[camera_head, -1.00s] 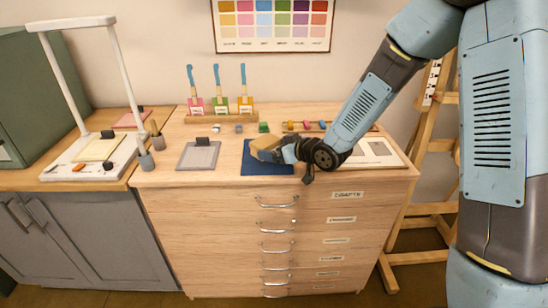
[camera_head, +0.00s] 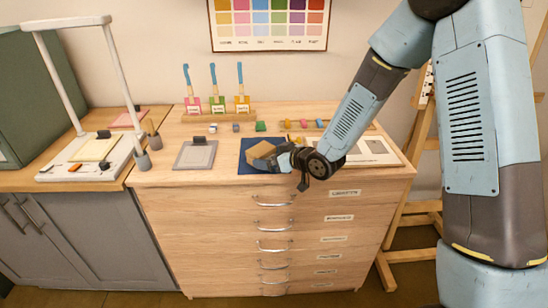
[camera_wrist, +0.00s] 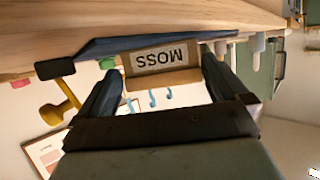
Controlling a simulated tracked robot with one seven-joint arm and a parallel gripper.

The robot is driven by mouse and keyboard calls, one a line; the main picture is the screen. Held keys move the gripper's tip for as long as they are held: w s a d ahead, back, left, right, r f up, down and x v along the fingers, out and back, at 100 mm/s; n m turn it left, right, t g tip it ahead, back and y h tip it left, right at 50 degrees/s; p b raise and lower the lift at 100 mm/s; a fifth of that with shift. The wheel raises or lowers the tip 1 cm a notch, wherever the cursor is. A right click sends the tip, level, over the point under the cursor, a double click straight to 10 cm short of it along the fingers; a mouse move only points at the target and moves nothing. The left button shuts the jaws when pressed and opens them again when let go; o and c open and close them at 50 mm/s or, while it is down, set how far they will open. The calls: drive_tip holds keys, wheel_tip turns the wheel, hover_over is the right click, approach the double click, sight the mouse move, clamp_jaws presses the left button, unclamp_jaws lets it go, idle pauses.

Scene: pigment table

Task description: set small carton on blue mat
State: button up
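The small carton (camera_head: 261,152) is a tan box over the blue mat (camera_head: 247,168). In the wrist view the carton (camera_wrist: 160,60) shows a "MOSS" label, upside down. My gripper (camera_head: 283,158) reaches in from the right at a low angle. In the wrist view, the two fingers of my gripper (camera_wrist: 162,82) flank the carton and appear to press on its sides. The blue mat (camera_wrist: 100,47) lies close against the carton's underside there. I cannot tell whether the carton rests fully on it.
A grey pad with a black clip (camera_head: 195,155) lies left of the mat. A white framed board (camera_head: 372,150) lies right, partly behind my arm. Small coloured blocks (camera_head: 260,126) and a wooden rack of labelled brushes (camera_head: 217,115) stand behind.

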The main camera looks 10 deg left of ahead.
drive_tip(key=shift+r, duration=0.1)
drive_tip(key=s+d+r+m+t+h, duration=0.1)
drive_tip(key=s+d+r+m+h, duration=0.15)
drive_tip(key=d+r, duration=0.55)
drive_tip(key=s+d+r+m+t+h, duration=0.1)
drive_tip(key=s+d+r+h, duration=0.2)
drive_tip(key=d, duration=0.8)
drive_tip(key=s+d+r+m+t+h, duration=0.1)
drive_tip(key=d+r+m+h, duration=0.1)
drive_tip(key=d+r+h, duration=0.6)
drive_tip(key=s+d+r+m+g, duration=0.1)
drive_tip(key=s+d+r+m, duration=0.1)
drive_tip(key=s, duration=0.4)
drive_tip(key=s+d+r+m+g+y, duration=0.1)
drive_tip(key=s+d+r+m+g, duration=0.1)
drive_tip(key=s+d, duration=0.3)
drive_tip(key=s+d+r+m+g+y, duration=0.1)
drive_tip(key=s+d+r+m, duration=0.1)
drive_tip(key=s, duration=0.7)
drive_tip(key=shift+s+d, duration=0.15)
drive_tip(key=shift+d, duration=0.75)
